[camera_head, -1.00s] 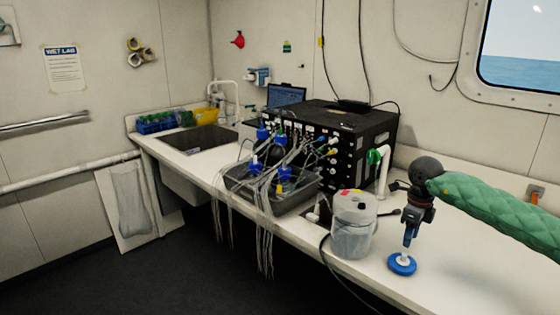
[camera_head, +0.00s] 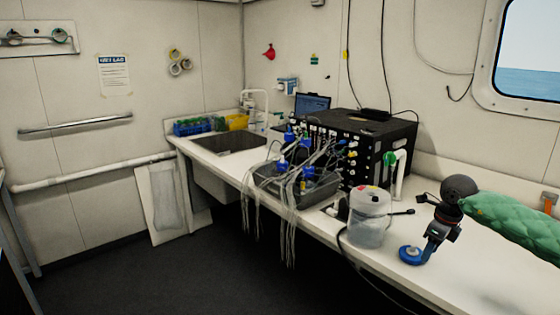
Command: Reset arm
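My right gripper (camera_head: 430,252) is low over the front of the white bench, at the right. Its arm comes in from the right in a green quilted sleeve (camera_head: 515,220). The gripper slants down to the left. A round blue piece (camera_head: 411,255) with a pale centre is right beside its tips. I cannot tell whether the fingers are closed on it or only near it. My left gripper is not in view.
A clear jar (camera_head: 369,225) stands left of the gripper. A grey tray (camera_head: 298,188) of tubes and blue-capped bottles sits before a black instrument box (camera_head: 385,145). A sink (camera_head: 232,140) lies farther left. The dark floor (camera_head: 180,275) in front is clear.

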